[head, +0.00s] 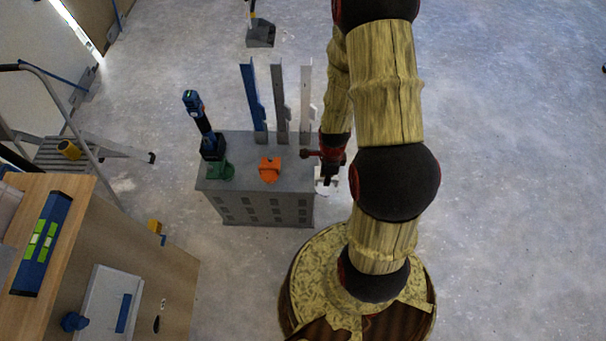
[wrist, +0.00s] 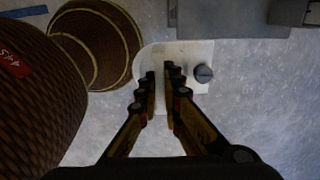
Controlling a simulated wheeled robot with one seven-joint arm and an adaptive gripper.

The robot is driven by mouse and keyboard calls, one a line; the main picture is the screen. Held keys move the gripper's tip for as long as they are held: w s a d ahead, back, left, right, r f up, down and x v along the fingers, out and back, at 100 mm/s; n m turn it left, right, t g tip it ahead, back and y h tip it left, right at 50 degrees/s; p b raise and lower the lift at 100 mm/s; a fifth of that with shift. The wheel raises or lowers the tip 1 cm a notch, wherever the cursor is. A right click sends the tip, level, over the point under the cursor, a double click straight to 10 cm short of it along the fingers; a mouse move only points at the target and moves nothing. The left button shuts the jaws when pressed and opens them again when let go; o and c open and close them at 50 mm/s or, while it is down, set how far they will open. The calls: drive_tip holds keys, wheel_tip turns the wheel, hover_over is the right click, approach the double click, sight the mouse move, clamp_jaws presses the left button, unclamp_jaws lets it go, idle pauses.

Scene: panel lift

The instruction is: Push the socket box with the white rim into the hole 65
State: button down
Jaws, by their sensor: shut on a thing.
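My gripper (head: 331,178) hangs just off the right side of the grey cabinet (head: 262,212) in the head view. In the wrist view, its fingers (wrist: 162,82) are close together, shut on a white piece (wrist: 146,62) with a pale plate and a round grey knob (wrist: 204,73) to the right. The part between the fingers is mostly hidden. I cannot tell whether this white piece is the socket box with the white rim. A dark oval hole (head: 156,324) shows in the wooden panel at lower left; no number is readable.
The cabinet top bears blue (head: 252,95), grey (head: 279,100) and white (head: 305,100) uprights, an orange block (head: 269,170) and a green-based tool (head: 219,170). Floor at right is clear.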

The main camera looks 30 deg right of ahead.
drive_tip(key=w+a+f+b, duration=0.1)
drive_tip(key=w+f+b, duration=0.4)
drive_tip(key=w+f, duration=0.7)
drive_tip(key=shift+w+f, duration=0.3)
drive_tip(key=shift+w, duration=0.7)
drive_tip(key=shift+b, duration=0.3)
drive_tip(key=shift+f, duration=0.15)
drive_tip(key=c, duration=2.4)
unclamp_jaws()
drive_tip(key=shift+f, duration=0.1)
drive_tip(key=o, duration=0.4)
